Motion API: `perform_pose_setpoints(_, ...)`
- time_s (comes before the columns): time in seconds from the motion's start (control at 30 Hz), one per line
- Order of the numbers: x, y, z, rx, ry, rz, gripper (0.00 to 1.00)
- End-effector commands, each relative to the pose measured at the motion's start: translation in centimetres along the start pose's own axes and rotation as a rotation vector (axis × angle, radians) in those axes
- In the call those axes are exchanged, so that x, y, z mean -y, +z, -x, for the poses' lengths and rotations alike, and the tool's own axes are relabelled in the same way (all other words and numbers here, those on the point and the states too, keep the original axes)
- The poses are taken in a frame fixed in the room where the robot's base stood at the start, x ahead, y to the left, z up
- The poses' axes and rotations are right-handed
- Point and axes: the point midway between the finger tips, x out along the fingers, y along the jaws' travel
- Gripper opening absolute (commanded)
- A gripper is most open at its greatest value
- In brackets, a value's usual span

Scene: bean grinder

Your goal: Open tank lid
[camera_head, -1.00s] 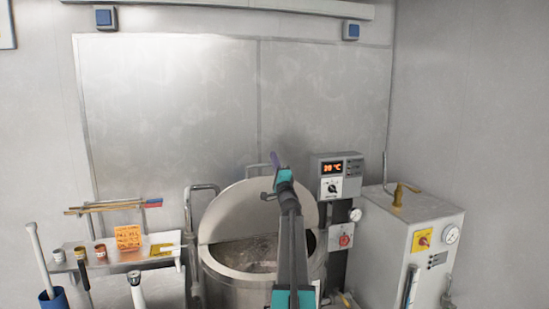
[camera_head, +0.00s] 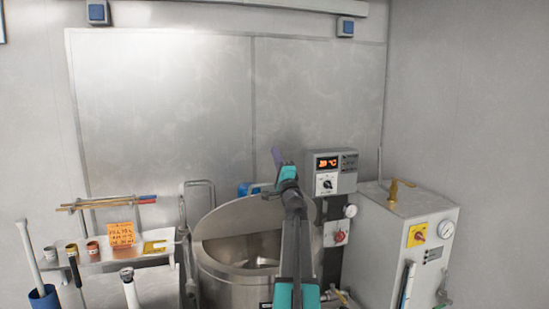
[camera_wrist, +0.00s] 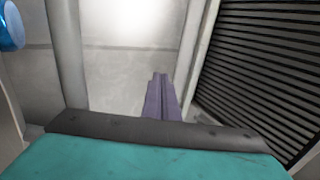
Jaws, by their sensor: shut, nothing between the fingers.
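The round steel tank (camera_head: 225,285) stands at the lower middle of the head view. Its half-round lid (camera_head: 240,215) is raised and leans back, and the opening in front shows part of the inside. My gripper (camera_head: 277,156) is above and behind the lid's upper edge, with its purple fingers together and nothing between them. It also shows in the wrist view (camera_wrist: 160,98). My arm covers the right part of the lid and tank. Whether any part of my arm touches the lid cannot be told.
A control box (camera_head: 331,174) and a grey cabinet with a gauge (camera_head: 405,245) stand to the right. A shelf with small jars (camera_head: 155,263) and a bent pipe (camera_head: 183,205) are on the left. Behind the lid is a blue part (camera_head: 245,188).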

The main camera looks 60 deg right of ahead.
Motion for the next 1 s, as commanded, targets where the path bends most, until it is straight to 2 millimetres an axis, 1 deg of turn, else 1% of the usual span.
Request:
perform_pose_setpoints(0.5, 0.3, 0.0, 0.2, 0.000, -0.001, 0.003, 0.00)
perform_pose_setpoints(0.67, 0.4, 0.1, 0.2, 0.005, -0.007, 0.035, 0.00)
perform_pose_setpoints(0.77, 0.9, 0.3, 0.4, 0.008, -0.024, 0.062, 0.00)
perform_pose_setpoints(0.9, 2.4, 1.0, 2.2, 0.007, -0.066, 0.093, 0.00)
perform_pose_setpoints(1.0, 2.5, 1.4, 4.0, -0.001, -0.087, 0.103, 0.00)
